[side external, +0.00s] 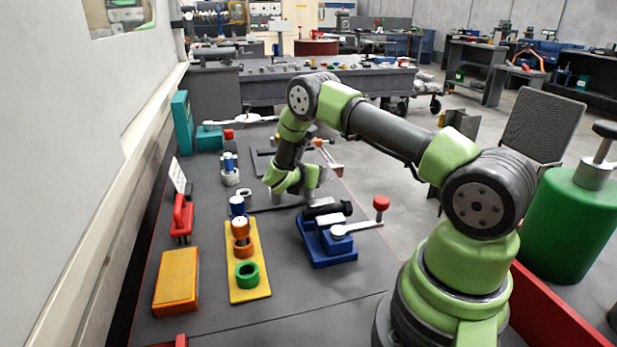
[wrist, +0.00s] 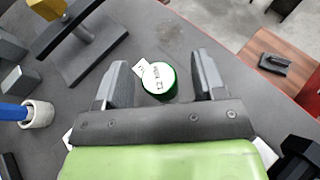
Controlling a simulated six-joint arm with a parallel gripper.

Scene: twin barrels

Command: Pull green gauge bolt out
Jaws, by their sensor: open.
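In the wrist view, a short round green piece with a white top bearing dark printed lettering (wrist: 158,79), likely the green gauge bolt, stands between the two fingers of my gripper (wrist: 162,82). The fingers are apart, one on each side, with a visible gap to it on both sides. A small white tag sticks out at its left edge. What it sits in is hidden. In the side view my gripper (side external: 309,194) is low over the bench, behind the blue fixture, and I cannot make out the green piece there. A green ring (side external: 247,273) lies on a yellow plate (side external: 251,293).
The blue fixture (side external: 328,253) with a red-knobbed lever (side external: 381,204) stands close in front of my gripper. An orange block (side external: 176,281) and a red clamp (side external: 182,218) lie left. In the wrist view, a white cup (wrist: 39,114) holds a blue rod. Bare bench shows at front.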

